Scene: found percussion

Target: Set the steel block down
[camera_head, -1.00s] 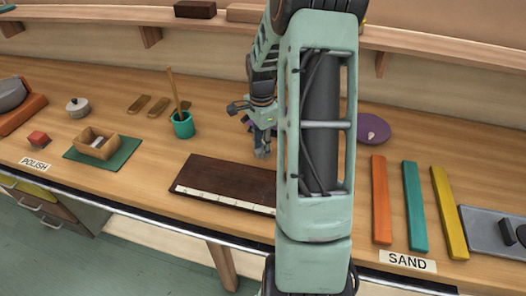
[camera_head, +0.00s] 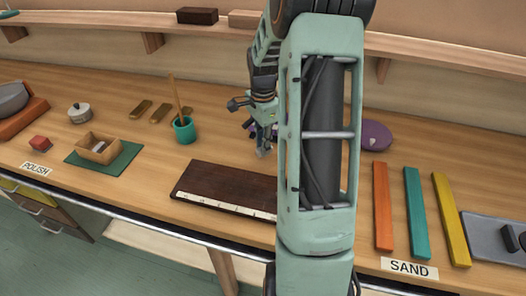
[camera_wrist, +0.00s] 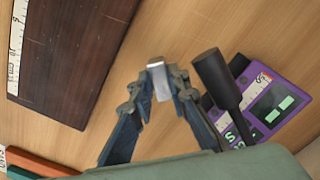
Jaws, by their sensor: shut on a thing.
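In the wrist view my gripper (camera_wrist: 158,97) is shut on the steel block (camera_wrist: 157,77), a small shiny grey piece between the fingertips. The bare wooden bench top shows around it. Whether the block touches the bench I cannot tell. In the head view my gripper (camera_head: 263,148) is over the bench just behind the dark brown board (camera_head: 215,190); the block is too small to make out there, and my arm hides part of the area.
A purple device with a display (camera_wrist: 275,108) and a black-headed mallet (camera_wrist: 217,82) lie right of my gripper. The dark board with a pale scale is at left. Orange (camera_head: 382,205), teal (camera_head: 416,213) and yellow (camera_head: 450,220) bars lie at the right by the SAND label.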

